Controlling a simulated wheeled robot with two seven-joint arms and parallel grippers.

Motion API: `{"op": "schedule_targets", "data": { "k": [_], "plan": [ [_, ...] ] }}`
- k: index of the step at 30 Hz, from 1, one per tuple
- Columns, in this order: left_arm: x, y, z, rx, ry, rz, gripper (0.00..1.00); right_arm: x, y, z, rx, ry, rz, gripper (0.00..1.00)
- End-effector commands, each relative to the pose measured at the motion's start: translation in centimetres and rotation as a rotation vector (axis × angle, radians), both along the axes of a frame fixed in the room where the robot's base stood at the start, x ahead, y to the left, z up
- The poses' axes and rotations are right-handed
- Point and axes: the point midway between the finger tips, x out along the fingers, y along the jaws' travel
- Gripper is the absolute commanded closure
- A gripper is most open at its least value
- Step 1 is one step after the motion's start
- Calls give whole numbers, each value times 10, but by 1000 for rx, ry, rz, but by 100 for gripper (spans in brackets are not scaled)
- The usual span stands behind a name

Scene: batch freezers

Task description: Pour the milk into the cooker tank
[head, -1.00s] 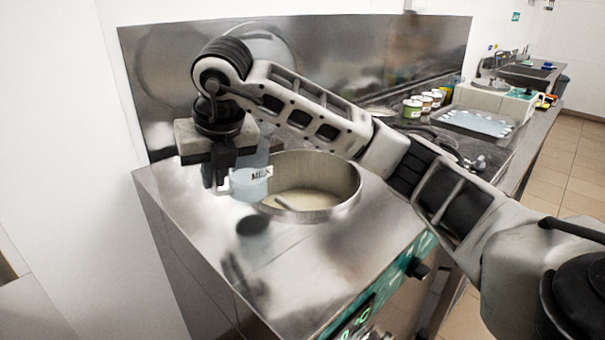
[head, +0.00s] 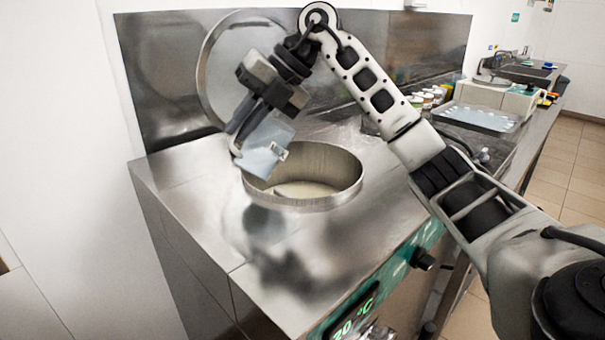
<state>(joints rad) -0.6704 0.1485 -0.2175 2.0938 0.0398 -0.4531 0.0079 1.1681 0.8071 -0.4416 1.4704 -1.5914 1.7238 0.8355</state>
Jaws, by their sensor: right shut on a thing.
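The milk jug (head: 263,150) is a pale, see-through container with a label, tilted above the left rim of the cooker tank. The cooker tank (head: 345,190) is a round steel opening in the steel counter, with pale liquid (head: 300,189) at its bottom. My right gripper (head: 246,130) is shut on the milk jug and holds it from above and the left. The jug's lower part overlaps the tank's rim in the picture; I cannot tell whether they touch. No stream of milk can be made out. My left gripper is not in view.
A round steel lid (head: 222,75) stands open behind the tank against the steel backsplash (head: 160,80). Several small cans (head: 428,98) and a metal tray (head: 475,117) stand to the right. The counter front has a knob (head: 423,259) and a display (head: 355,318).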

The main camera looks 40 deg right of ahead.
Motion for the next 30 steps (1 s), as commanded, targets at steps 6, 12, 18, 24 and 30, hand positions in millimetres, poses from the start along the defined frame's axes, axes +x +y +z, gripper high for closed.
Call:
{"op": "schedule_targets", "data": {
  "k": [6, 12, 18, 24, 30],
  "plan": [
    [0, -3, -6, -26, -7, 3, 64, 2, -11, 10, 144, 12, -1, 100],
    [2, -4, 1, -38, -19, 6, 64, 2, -19, 18, 246, 26, -3, 100],
    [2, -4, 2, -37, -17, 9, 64, 2, -24, 17, 307, 30, -1, 100],
    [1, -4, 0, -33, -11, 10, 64, 3, -27, 17, 344, 34, 0, 100],
    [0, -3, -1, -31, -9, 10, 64, 3, -29, 16, 368, 36, 0, 100]
  ]
}}
